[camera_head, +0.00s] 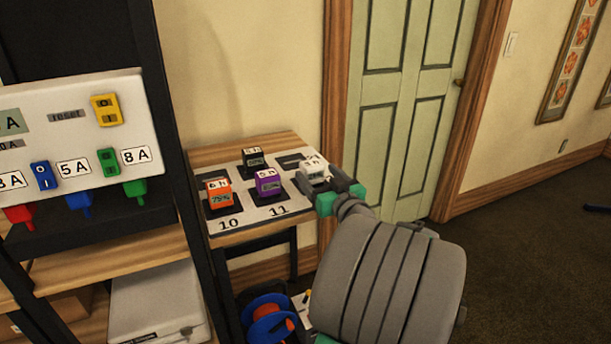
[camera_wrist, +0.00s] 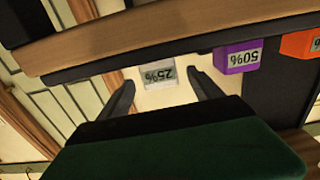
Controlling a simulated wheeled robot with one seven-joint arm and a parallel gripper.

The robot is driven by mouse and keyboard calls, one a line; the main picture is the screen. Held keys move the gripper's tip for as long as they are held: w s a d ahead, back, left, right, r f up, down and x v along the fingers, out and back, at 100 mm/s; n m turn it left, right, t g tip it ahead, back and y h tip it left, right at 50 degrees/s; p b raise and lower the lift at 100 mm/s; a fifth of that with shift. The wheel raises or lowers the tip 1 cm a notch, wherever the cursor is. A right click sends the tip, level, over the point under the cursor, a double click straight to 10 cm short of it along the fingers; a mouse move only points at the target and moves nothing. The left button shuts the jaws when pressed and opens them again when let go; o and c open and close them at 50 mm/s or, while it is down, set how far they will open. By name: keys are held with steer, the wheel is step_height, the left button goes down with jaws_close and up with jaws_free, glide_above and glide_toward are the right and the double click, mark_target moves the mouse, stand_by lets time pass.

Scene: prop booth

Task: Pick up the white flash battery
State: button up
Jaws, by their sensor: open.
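The white flash battery (camera_head: 314,169) stands on the numbered board at the right of the small wooden table in the head view. In the wrist view its grey face reads 25% upside down (camera_wrist: 159,76), between the two dark fingertips. My gripper (camera_head: 330,185) is at the near right side of the battery in the head view, partly covering it. In the wrist view my gripper (camera_wrist: 160,82) is open, with one finger on each side of the battery. I cannot tell whether a finger touches it.
Orange (camera_head: 218,194), purple (camera_head: 267,183) and black (camera_head: 254,161) batteries stand on the board (camera_head: 245,216) left of the white one. A dark shelf with a white panel (camera_head: 75,150) is at the left. A green door (camera_head: 405,120) is behind.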

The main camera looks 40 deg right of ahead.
mark_target(307, 163)
steer(key=x, duration=0.7)
steer(key=shift+w+f, duration=0.1)
jaws_close()
stand_by(0.6)
